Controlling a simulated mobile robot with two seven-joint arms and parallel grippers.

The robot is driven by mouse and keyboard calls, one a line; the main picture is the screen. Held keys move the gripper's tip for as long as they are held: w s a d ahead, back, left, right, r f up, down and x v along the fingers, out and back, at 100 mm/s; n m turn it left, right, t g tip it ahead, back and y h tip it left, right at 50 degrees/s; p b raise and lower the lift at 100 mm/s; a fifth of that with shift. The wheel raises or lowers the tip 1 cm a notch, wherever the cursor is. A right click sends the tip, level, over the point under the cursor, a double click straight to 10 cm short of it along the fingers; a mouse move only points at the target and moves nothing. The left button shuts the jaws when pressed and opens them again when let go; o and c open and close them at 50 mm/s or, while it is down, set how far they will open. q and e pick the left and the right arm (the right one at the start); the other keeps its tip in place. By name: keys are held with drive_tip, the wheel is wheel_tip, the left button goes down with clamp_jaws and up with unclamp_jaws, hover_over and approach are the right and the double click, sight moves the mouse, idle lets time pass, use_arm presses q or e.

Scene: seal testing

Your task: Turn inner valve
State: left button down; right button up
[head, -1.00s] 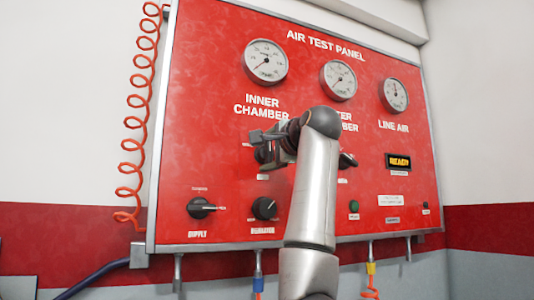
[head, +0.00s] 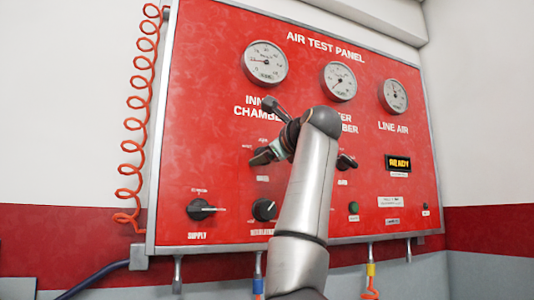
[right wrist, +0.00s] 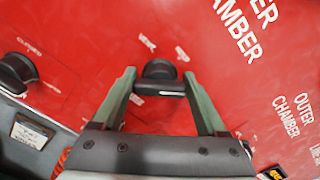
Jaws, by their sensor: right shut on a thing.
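The inner valve (head: 262,157) is a black knob on the red panel below the "INNER CHAMBER" label, partly hidden by my gripper in the head view. In the right wrist view the inner valve (right wrist: 160,78) sits between two green fingers, its handle spanning the gap. My right gripper (head: 277,145) is shut on this handle, turned at a slant to the panel; it also shows in the right wrist view (right wrist: 160,92). The inner chamber gauge (head: 265,64) is above. My left gripper is not in view.
The outer valve (head: 346,162) is close to the right of my wrist. The supply knob (head: 201,209) and regulator knob (head: 264,210) are below. An orange coiled hose (head: 137,125) hangs at the panel's left edge. A display (head: 398,163) reads READY.

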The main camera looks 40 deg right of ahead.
drive_tip(key=shift+m, duration=0.9)
drive_tip(key=shift+f, duration=0.1)
drive_tip(key=o, duration=1.3)
drive_tip(key=shift+s, duration=0.1)
drive_tip(key=shift+s, duration=0.3)
drive_tip(key=b+v, duration=0.4)
drive_tip(key=v, duration=0.7)
drive_tip(key=shift+s+a, duration=0.2)
drive_tip(key=shift+s, duration=0.15)
